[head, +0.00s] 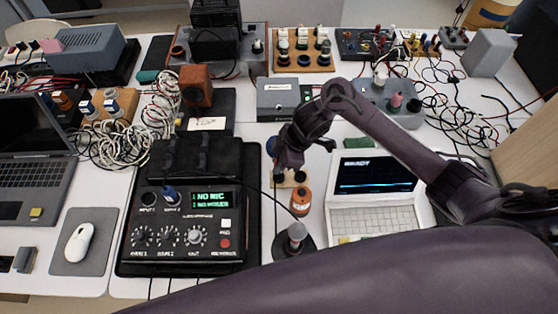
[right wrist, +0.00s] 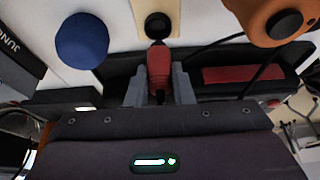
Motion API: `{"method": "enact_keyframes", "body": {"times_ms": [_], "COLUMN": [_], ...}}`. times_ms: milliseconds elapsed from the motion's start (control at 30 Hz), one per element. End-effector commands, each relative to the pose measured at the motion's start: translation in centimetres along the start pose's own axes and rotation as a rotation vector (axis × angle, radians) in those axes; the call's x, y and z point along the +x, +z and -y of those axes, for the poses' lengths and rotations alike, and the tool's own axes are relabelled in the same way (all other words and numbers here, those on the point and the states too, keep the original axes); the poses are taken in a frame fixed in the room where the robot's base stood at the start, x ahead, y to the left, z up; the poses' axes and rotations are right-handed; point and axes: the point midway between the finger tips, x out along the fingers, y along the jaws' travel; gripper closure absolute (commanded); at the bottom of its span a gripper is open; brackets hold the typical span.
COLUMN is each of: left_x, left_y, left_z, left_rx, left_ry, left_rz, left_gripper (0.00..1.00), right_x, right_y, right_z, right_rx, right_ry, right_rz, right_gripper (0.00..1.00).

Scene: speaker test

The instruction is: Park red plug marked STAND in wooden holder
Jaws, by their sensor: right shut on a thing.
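My right gripper (head: 288,164) is over the small wooden holder (head: 289,184) in the middle of the table. In the right wrist view its two grey fingers (right wrist: 158,88) are shut on a red plug (right wrist: 158,66), with a dark cable at its near end. The plug's far end points at the black round socket in the wooden holder (right wrist: 158,41) and looks close to it. I cannot tell whether its tip is inside. No STAND marking is readable. My left gripper is not in view.
A black mixer box (head: 185,225) stands left of the holder. An orange cylinder (head: 301,201) stands just in front of it, and a blue ball (right wrist: 82,40) beside it. A white laptop (head: 375,215) is on the right. Cables lie loose on the table.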

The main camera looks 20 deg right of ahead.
Motion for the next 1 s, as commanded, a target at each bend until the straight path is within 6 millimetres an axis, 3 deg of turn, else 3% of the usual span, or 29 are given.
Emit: {"method": "enact_keyframes", "body": {"times_ms": [300, 1000], "left_x": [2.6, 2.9], "left_y": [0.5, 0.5], "left_z": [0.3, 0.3], "left_rx": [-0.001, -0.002], "left_ry": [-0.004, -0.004], "left_rz": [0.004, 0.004], "left_gripper": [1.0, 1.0], "right_x": [2.2, 3.2], "right_y": [0.9, 1.3], "right_z": [0.0, 0.0], "right_rx": [0.0, 0.0], "right_ry": [-0.001, -0.001], "right_rz": [0.0, 0.0], "right_gripper": [1.0, 1.0]}}
